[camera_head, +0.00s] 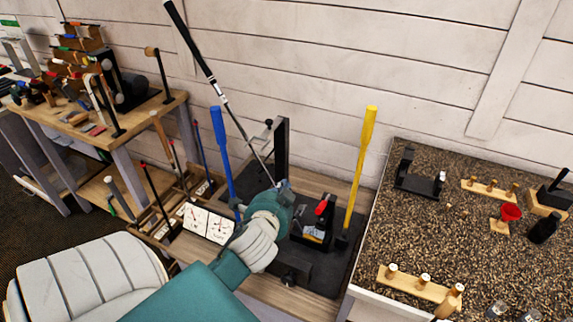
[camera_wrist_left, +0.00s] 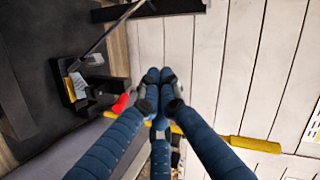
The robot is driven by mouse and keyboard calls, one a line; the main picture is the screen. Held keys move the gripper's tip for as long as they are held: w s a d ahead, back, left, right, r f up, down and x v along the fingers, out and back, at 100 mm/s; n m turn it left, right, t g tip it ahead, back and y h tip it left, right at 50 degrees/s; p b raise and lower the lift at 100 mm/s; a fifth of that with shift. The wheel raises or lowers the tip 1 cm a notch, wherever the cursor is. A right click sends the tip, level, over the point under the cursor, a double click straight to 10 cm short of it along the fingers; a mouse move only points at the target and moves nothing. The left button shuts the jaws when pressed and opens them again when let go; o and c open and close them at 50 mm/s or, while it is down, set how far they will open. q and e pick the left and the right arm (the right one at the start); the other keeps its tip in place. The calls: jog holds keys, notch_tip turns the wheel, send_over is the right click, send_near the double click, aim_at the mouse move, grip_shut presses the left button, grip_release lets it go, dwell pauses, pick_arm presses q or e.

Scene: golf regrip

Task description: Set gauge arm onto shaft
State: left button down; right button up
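A golf club shaft (camera_head: 236,121) with a black grip leans up from the bench; its lower end passes behind my left gripper (camera_head: 286,188). In the left wrist view, the fingertips of my left gripper (camera_wrist_left: 160,76) are together with nothing visible between them. A black device with a red knob (camera_head: 320,208) stands just right of the gripper; the knob also shows in the left wrist view (camera_wrist_left: 120,103), left of the fingers. It looks like the gauge, but its arm and any contact with the shaft cannot be made out. My right gripper is not in view.
A black post (camera_head: 282,145) stands behind the gripper. Dial cards (camera_head: 207,222) lie at left. A speckled counter (camera_head: 420,235) with small holders is at right.

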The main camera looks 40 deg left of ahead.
pick_arm(q)
jog(key=s+d+f+n+g+h, duration=0.2)
jog(key=s+d+f+g, duration=0.1)
jog(key=s+d+f, duration=0.4)
jog(key=shift+d+f+n+g+h, duration=0.3)
jog(key=shift+d+f+n, duration=0.1)
jog(key=shift+f, duration=0.15)
jog(key=shift+s, duration=0.1)
